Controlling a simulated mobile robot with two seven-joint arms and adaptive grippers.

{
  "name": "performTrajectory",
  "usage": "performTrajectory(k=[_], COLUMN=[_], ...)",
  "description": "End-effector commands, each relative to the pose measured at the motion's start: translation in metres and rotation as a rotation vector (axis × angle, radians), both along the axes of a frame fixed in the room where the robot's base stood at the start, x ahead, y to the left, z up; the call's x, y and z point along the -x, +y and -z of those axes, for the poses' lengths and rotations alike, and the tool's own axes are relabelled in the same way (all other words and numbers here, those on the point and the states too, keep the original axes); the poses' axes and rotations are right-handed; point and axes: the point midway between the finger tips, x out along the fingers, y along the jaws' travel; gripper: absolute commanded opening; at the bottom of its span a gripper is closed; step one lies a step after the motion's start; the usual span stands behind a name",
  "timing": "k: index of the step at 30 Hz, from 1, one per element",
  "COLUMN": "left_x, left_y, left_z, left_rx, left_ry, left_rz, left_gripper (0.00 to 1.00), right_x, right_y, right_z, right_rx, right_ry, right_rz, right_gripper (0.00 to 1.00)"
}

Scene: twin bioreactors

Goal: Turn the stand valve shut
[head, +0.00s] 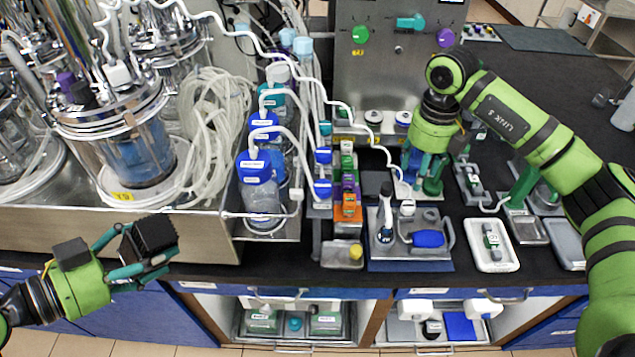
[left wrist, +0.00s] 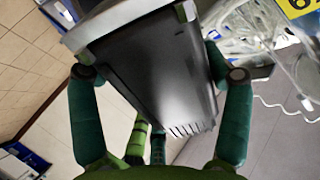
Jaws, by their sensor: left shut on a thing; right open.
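My right gripper (head: 425,178) points down over the bench in front of the grey panel, its fingers around or beside a green and blue fitting (head: 433,186) on a small stand. The gripper covers much of this fitting, and I cannot tell whether it is the stand valve or how its handle is turned. The right gripper is open. My left gripper (head: 145,252) is shut on a black block (head: 150,237) in front of the bench's left end. In the left wrist view the black block (left wrist: 158,75) fills the space between the fingers.
The grey panel (head: 385,75) carries green, teal and purple knobs. Blue-capped bottles (head: 262,190) and white tubing stand left of the right gripper. A blue tray (head: 410,250) and a white tray (head: 491,245) lie at the front. A glass vessel (head: 135,150) stands left.

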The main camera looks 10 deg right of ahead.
Motion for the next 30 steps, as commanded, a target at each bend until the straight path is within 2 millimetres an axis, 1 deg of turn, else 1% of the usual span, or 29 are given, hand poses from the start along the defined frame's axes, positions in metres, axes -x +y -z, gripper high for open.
performTrajectory(k=[1,9,15,18,21,30], left_x=[-0.001,-0.001,-0.001,-0.001,-0.001,-0.001], left_y=[0.0,0.0,0.0,0.0,0.0,0.0], left_z=[-0.007,-0.019,-0.025,-0.027,-0.028,-0.028], left_rx=[0.003,0.003,0.003,0.003,0.003,0.003], left_ry=[-0.008,-0.008,-0.008,-0.008,-0.008,-0.008], left_rz=[-0.001,-0.002,-0.002,-0.002,-0.002,-0.002], left_gripper=[0.2,0.2,0.2,0.2,0.2,0.2], right_x=[0.001,0.001,0.001,0.001,0.0,0.0], right_y=[0.0,0.0,0.0,0.001,0.0,0.0], right_z=[0.007,0.056,0.085,0.096,0.102,0.105], right_rx=[0.001,-0.001,-0.001,-0.001,-0.001,0.0], right_ry=[0.006,0.005,0.004,0.003,0.001,0.001], right_rz=[0.0,-0.001,0.001,-0.001,-0.002,-0.002], right_gripper=[0.54,0.54,0.54,0.54,0.54,0.54])
